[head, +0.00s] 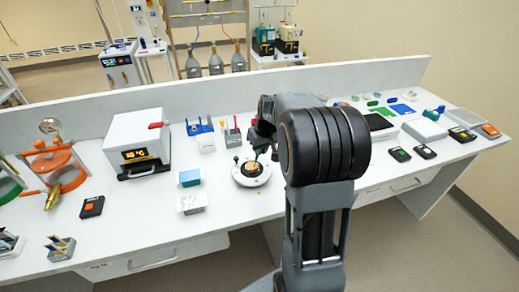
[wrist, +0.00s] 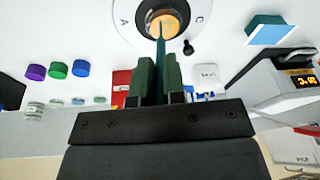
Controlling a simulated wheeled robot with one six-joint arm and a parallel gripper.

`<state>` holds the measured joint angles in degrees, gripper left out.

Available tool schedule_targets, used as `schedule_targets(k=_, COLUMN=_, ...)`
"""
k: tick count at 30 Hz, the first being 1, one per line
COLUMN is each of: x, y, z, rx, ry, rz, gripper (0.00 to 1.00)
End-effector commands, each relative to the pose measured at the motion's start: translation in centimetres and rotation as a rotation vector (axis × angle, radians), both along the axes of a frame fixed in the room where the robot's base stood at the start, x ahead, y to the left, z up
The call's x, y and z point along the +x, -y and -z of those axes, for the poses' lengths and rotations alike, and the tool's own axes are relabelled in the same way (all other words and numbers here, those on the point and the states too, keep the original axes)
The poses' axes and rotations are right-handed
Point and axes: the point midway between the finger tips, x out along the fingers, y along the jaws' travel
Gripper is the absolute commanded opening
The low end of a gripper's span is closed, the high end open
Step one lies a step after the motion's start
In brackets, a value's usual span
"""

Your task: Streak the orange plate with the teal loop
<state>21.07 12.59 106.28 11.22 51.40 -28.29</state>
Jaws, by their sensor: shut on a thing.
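The orange plate (wrist: 172,17) sits in the middle of a round white turntable-like device (wrist: 198,8) marked with letters A and C. In the head view the device (head: 251,181) stands on the bench left of my arm. My gripper (wrist: 158,70) is shut on the teal loop (wrist: 160,42), a thin stick between its dark green fingers. The loop points toward the plate, its tip overlapping the orange surface in the wrist view. I cannot tell whether it touches. In the head view my gripper (head: 261,141) is partly hidden behind my arm, just above the device.
A blue rack (head: 199,128) and a white oven-like box (head: 139,141) stand left of the device. Purple (wrist: 35,72), green and blue caps show in the wrist view.

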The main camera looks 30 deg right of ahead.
Motion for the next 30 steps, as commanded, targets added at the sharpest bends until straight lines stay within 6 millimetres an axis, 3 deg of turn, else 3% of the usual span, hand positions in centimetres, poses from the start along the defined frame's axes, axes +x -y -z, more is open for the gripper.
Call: schedule_targets(k=30, x=-0.22, y=0.86, z=0.03, rx=0.000, ry=-0.001, rz=0.000, gripper=0.00)
